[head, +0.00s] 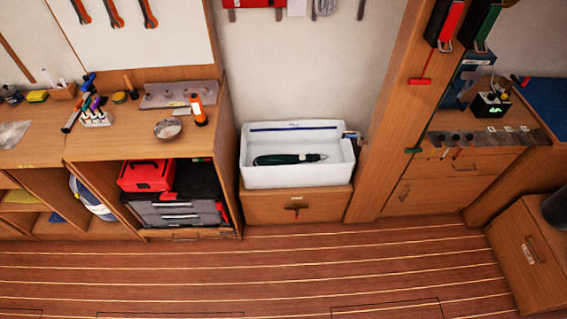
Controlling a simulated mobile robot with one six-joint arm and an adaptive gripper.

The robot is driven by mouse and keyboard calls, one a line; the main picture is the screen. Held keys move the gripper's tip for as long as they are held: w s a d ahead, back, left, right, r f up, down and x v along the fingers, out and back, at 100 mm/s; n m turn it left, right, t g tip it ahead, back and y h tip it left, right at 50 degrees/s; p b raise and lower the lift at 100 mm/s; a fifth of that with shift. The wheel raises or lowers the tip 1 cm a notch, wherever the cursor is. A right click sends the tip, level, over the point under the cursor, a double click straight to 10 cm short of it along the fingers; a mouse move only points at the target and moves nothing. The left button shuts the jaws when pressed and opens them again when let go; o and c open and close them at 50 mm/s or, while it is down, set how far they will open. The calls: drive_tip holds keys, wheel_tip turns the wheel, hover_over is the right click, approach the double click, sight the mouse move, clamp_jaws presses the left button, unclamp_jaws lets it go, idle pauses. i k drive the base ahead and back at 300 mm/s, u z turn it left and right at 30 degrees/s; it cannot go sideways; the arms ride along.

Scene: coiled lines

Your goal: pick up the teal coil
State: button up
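A white open bin (262,178) stands on a low wooden drawer box in the middle of the view. A long dark teal-green bundle (285,159) lies flat on the bin's floor, with a paler tip at its right end. It may be the teal coil, but it is too small for me to make out loops of line. My gripper is not in view.
A wooden workbench (55,143) with small tools stands left. Below it are a red box (147,175), a grey toolbox (180,212) and a blue-and-white coil-like bundle (92,198). A wooden post (388,110) rises right of the bin. The striped floor (260,270) in front is clear.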

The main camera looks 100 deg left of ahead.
sight(285, 158)
drive_tip(key=k, duration=1.85)
drive_tip(key=z, duration=1.3)
drive_tip(key=k, duration=0.1)
drive_tip(key=u, duration=3.45)
drive_tip(key=i, duration=0.35)
drive_tip(key=u, duration=0.1)
